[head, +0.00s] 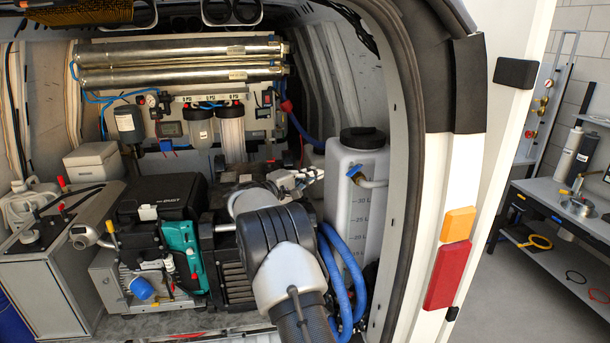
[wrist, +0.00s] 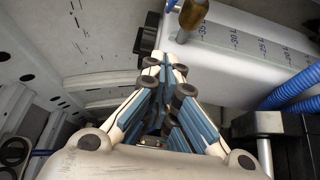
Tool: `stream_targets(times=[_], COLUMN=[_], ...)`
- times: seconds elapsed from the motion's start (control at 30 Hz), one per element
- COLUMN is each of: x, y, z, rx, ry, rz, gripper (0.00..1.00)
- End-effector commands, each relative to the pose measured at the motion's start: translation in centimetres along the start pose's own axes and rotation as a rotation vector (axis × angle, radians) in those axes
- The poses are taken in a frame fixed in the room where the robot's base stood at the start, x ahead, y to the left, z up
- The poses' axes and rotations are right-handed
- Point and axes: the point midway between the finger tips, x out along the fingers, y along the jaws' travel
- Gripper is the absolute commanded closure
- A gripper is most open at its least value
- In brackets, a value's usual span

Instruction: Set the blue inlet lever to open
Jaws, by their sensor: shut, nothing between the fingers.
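A small blue lever (head: 353,170) sits on a valve at the upper front of the white tank (head: 350,205). In the wrist view, a sliver of blue (wrist: 171,5) shows at the top edge beside a brass fitting (wrist: 193,12). Another small blue handle (head: 166,146) is on the filter panel at the back left. I cannot tell from labels which one is the inlet lever. My gripper (head: 318,173) is shut and empty, just left of the tank and apart from the tank's lever. Its closed fingertips (wrist: 170,62) point toward the tank.
Blue hoses (head: 335,275) run down in front of the tank. The van's door pillar (head: 410,160) stands close on the right. A pump unit (head: 160,255) and black case (head: 165,195) fill the left. Clear filter housings (head: 231,135) hang behind my arm.

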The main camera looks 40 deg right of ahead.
Motion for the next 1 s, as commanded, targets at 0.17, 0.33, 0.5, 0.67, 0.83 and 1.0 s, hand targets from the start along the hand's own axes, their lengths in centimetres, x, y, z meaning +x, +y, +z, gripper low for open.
stream_targets(times=[0.17, 0.33, 0.5, 0.67, 0.83, 1.0], x=[3.3, 5.9, 6.1, 6.5, 6.6, 6.6], y=[0.1, 0.1, 0.1, 0.1, 0.0, 0.0], z=[0.1, 0.1, 1.6, 3.0, 3.8, 3.9], rx=[0.000, 0.001, -0.001, -0.001, 0.001, 0.001], ry=[-0.002, -0.001, 0.001, 0.000, 0.001, 0.002], rz=[0.000, -0.001, -0.002, -0.001, -0.002, -0.001], gripper=[1.00, 1.00, 1.00, 1.00, 1.00, 1.00])
